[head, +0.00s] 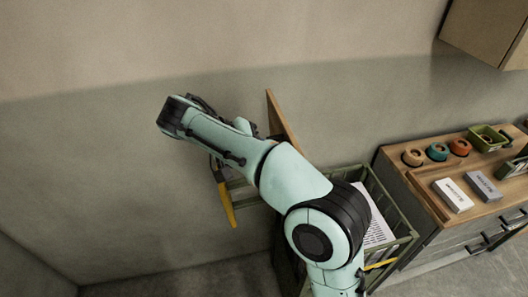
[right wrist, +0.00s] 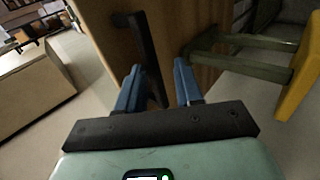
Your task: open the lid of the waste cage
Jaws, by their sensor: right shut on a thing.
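The waste cage (head: 400,200) is an open green frame with yellow grips at its ends, partly hidden behind my right arm in the head view. Its wooden lid (head: 281,122) stands raised at a steep tilt, mostly hidden behind that arm. In the right wrist view, the lid's brown board (right wrist: 190,30) fills the upper middle and carries a black bar handle (right wrist: 147,50). My right gripper (right wrist: 158,88) has its blue fingers on either side of the handle and is shut on it. My left gripper is not in view.
White printed paper (head: 378,218) lies inside the cage. A wooden-topped cabinet (head: 425,190) stands close to its right, holding tape rolls, small boxes and a green tray (head: 488,138). A wall runs behind the cage. Floor is clear at the left.

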